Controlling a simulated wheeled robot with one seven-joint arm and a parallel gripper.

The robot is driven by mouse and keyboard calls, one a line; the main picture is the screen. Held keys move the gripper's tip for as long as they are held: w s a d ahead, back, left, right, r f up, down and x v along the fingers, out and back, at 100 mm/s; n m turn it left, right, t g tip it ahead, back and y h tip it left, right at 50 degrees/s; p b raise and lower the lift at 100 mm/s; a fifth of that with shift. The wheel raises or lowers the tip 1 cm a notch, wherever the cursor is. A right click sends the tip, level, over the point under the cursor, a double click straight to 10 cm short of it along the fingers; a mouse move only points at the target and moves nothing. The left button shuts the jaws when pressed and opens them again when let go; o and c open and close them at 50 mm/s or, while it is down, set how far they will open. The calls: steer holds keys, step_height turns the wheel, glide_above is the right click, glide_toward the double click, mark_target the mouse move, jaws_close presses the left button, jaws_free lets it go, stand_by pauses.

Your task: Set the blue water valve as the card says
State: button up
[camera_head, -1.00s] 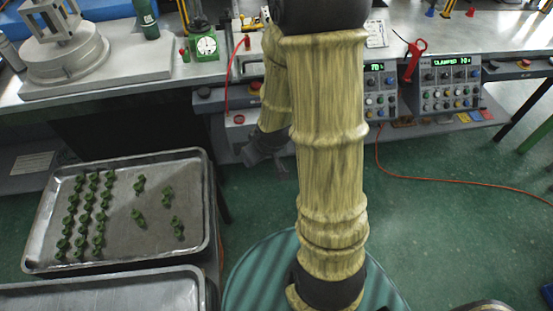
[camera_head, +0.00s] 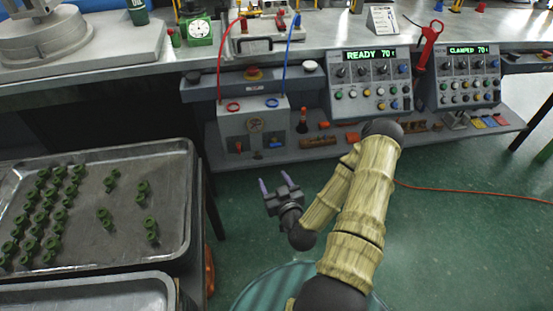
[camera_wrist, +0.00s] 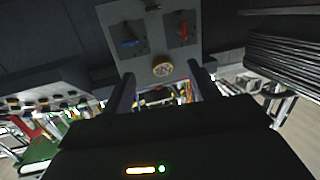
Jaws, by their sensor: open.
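The blue water valve (camera_head: 275,145) is a small lever low on the right of the grey box front, below the blue hose. In the wrist view the blue valve (camera_wrist: 131,43) appears upper left, its handle lying roughly across the picture on a dark plate. A red valve (camera_wrist: 184,30) sits beside it, its handle roughly upright there. A white card (camera_head: 381,20) stands on the bench; its writing is too small to read. My gripper (camera_head: 274,181) is open and empty, in front of and below the box, apart from the valve. Its fingers (camera_wrist: 162,82) also show in the wrist view.
The grey box (camera_head: 229,127) carries a round gauge (camera_head: 255,125). Control panels (camera_head: 368,85) reading READY and CLAMPED stand to the right. A metal tray (camera_head: 175,200) with several green parts is at left. The floor around my gripper is open.

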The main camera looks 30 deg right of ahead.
steer(key=s+d+f+m+h, duration=0.1)
steer(key=s+d+f+m+h+b, duration=0.1)
steer(key=d+h, duration=0.1)
steer(key=shift+m+t+h, duration=0.3)
steer(key=shift+m, duration=0.1)
steer(key=shift+w, duration=0.1)
